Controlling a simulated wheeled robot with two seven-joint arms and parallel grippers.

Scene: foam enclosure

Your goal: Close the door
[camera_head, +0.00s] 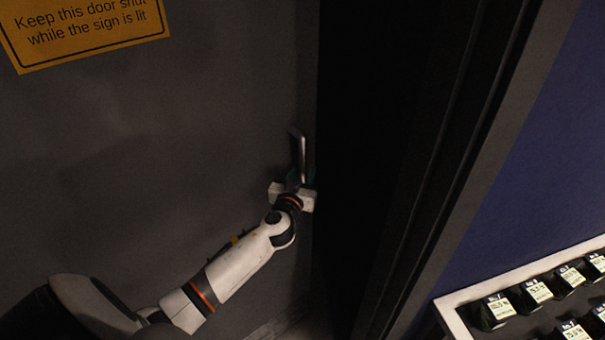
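The grey door (150,150) fills the left of the head view, with a yellow sign (85,28) at its top left. A dark gap (365,130) shows between the door's right edge and the frame, so the door stands ajar. A metal handle (298,150) sits near that edge. My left gripper (295,182) is at the lower part of the handle, with its white body just below it. Its fingers are too small and dark to tell whether they are open or shut on the handle. My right gripper is not in view.
The dark door frame (455,150) runs down right of the gap. Beyond it is a blue wall (545,170). A white-edged tray (453,318) with several dark labelled items (497,309) stands at the lower right.

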